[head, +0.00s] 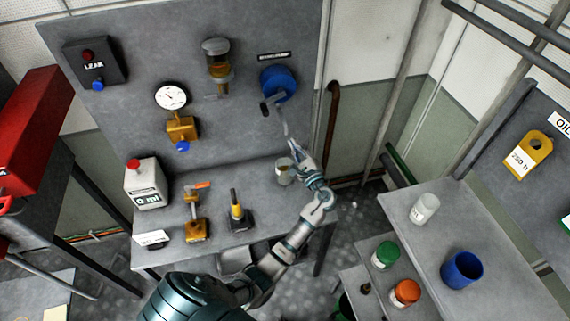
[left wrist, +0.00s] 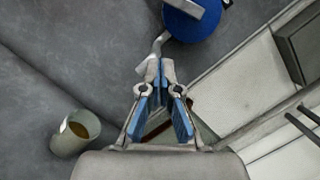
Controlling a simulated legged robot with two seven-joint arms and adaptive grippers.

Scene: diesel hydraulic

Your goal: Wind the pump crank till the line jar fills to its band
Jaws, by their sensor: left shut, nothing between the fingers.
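The pump (head: 280,82) is a blue round body on the grey upright panel, with a bent grey crank (head: 284,124) hanging down from it. In the left wrist view the blue body (left wrist: 194,20) is at the top and the crank's end (left wrist: 153,58) lies by my fingertips. My left gripper (head: 297,148) is shut and empty just below the crank; whether it touches the crank I cannot tell. The line jar (head: 217,60) is glass with amber fluid low in it, left of the pump. Its band is too small to make out. My right gripper is not in view.
A cup (head: 284,171) with brownish fluid stands on the bench (head: 270,215) close to my left gripper; it also shows in the left wrist view (left wrist: 75,133). A brown pipe (head: 332,125) runs right of the panel. A gauge (head: 172,96) is on the left.

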